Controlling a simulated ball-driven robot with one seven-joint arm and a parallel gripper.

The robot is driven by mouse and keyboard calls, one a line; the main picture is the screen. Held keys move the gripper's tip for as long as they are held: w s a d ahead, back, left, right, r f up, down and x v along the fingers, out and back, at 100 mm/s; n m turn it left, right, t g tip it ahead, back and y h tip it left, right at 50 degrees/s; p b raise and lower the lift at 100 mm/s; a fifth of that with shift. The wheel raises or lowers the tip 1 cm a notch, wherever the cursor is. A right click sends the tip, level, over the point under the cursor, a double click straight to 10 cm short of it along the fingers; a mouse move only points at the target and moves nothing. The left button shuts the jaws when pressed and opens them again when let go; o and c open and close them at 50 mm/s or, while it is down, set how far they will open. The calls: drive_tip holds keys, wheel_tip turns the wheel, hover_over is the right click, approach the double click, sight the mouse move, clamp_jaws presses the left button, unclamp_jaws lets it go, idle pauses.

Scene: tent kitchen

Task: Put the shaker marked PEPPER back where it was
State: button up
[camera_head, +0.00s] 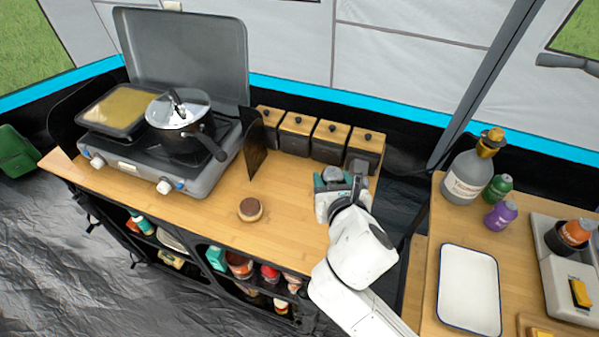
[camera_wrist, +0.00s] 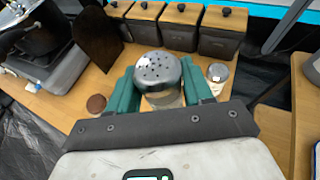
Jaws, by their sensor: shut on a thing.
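My gripper (camera_head: 335,184) is over the right end of the wooden counter, near the row of canisters. In the wrist view its teal fingers (camera_wrist: 160,92) are shut on a shaker (camera_wrist: 158,72) with a domed, perforated metal top. The held shaker is between the fingers; its lower part is mostly hidden and I cannot read a marking on it. Whether its base touches the counter I cannot tell. A second shaker (camera_wrist: 217,73) with a metal top stands on the counter just right of the fingers, apart from them. Its marking is not readable either.
Several dark canisters with wooden lids (camera_head: 330,142) line the counter's back. A small brown-topped round pot (camera_head: 250,209) stands left of my gripper. The stove (camera_head: 200,165) with a saucepan is further left. Bare counter (camera_head: 285,195) lies between. A side table (camera_head: 424,215) is at right.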

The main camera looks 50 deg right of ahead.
drive_tip(key=w+d+f, duration=0.1)
drive_tip(key=w+f, duration=0.2)
drive_tip(key=w, duration=0.1)
drive_tip(key=w+d+f, duration=0.2)
drive_tip(key=w+f, duration=0.1)
drive_tip(key=w, duration=0.1)
drive_tip(key=w+d+f, duration=0.2)
drive_tip(key=w+f, duration=0.1)
drive_tip(key=w, duration=0.1)
drive_tip(key=shift+w+d, duration=0.15)
drive_tip(key=shift+d, duration=0.1)
drive_tip(key=f, duration=0.2)
drive_tip(key=f+b, duration=0.1)
drive_tip(key=shift+w+d, duration=0.15)
drive_tip(key=shift+w, duration=0.1)
drive_tip(key=shift+f, duration=0.4)
drive_tip(key=shift+f, duration=0.15)
drive_tip(key=o, duration=0.8)
